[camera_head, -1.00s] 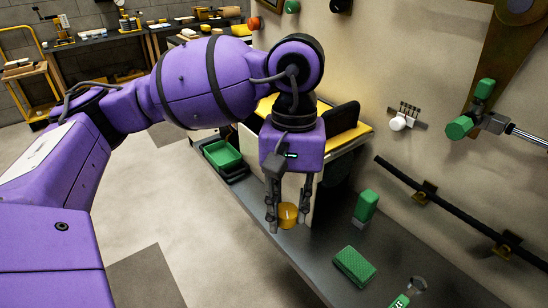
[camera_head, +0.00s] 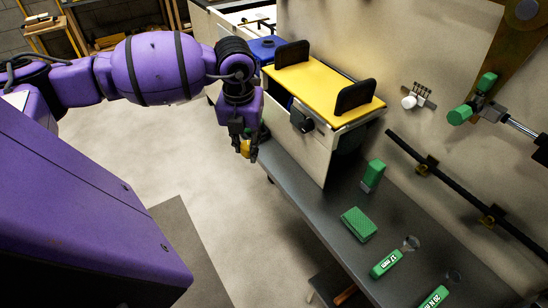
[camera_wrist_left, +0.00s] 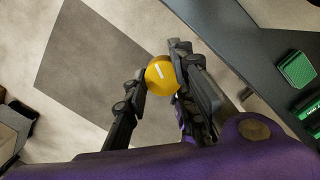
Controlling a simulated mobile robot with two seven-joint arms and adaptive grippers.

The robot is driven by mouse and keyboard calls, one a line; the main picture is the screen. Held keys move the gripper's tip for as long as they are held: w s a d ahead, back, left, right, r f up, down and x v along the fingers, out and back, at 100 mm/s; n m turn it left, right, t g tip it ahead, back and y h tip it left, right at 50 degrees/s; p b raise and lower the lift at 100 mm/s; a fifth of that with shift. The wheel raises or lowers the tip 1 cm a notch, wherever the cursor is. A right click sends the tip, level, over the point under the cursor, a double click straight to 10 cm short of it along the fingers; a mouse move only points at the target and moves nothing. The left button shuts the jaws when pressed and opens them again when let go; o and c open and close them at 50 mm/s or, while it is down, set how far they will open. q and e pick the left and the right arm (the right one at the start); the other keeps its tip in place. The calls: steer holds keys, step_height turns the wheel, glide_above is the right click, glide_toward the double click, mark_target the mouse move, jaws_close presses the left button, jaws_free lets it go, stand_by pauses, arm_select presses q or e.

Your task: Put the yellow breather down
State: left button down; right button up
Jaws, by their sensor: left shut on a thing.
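The yellow breather (camera_head: 245,147) is small and rounded, with a pale mark on its face that shows in the left wrist view (camera_wrist_left: 162,75). My left gripper (camera_head: 243,150) is shut on it, with a finger on each side. In the head view it hangs beside the left edge of the dark grey shelf (camera_head: 292,207). In the left wrist view, floor shows behind the breather, so it appears clear of the shelf. My right gripper is in neither view.
On the shelf are a green ribbed block (camera_head: 358,224), an upright green-topped piece (camera_head: 373,175) and green labelled tools (camera_head: 386,263). A cabinet with a yellow top (camera_head: 325,84) and black handles stands behind. A dark rail (camera_head: 455,190) runs along the wall. Open floor lies left.

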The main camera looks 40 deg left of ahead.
arm_select(q)
steer(key=w+f+n, duration=0.2)
steer(key=w+f, duration=0.1)
steer(key=w, duration=0.1)
steer(key=w+f+n, duration=0.1)
steer(key=w+f, duration=0.1)
steer(key=w, duration=0.2)
steer(key=w+f+n, duration=0.2)
steer(key=w+f, duration=0.1)
steer(key=shift+w+f+n, duration=0.3)
steer(key=shift+w+f, duration=0.05)
steer(key=shift+w, duration=0.05)
steer(key=shift+w+f+g, duration=0.3)
steer(key=shift+w+f, duration=0.05)
steer(key=shift+f, duration=0.05)
steer(key=shift+w+d+f, duration=0.1)
steer(key=shift+w+f, duration=0.05)
steer(key=shift+f, duration=1.55)
steer(key=shift+f, duration=0.2)
steer(key=c, duration=1.5)
jaws_free()
steer(key=shift+o, duration=0.2)
